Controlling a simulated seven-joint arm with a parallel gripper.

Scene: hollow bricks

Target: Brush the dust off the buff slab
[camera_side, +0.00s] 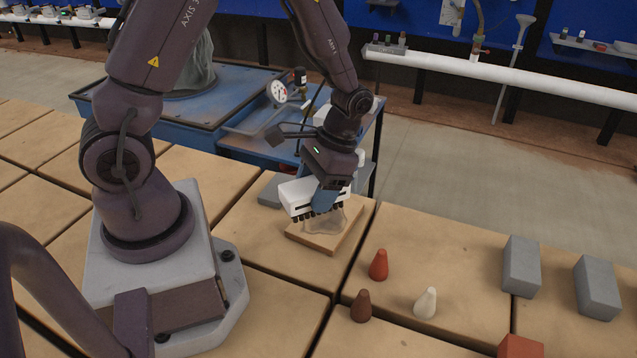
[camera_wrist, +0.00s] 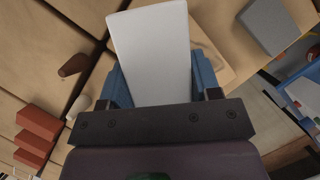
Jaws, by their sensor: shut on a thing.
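The buff slab (camera_side: 309,244) lies flat on the tiled work surface in front of my arm, with a greyish dusty patch (camera_side: 328,225) on its top. My gripper (camera_side: 325,198) is shut on a white brush (camera_side: 297,194) with dark bristle tufts underneath. The brush is over the back part of the slab; I cannot tell whether the bristles touch it. In the wrist view the white brush back (camera_wrist: 152,45) sits between the blue fingers and hides much of the slab, whose edge (camera_wrist: 208,45) shows to its right.
A grey block (camera_side: 270,190) lies just behind the slab. A blue bench (camera_side: 240,140) stands behind.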

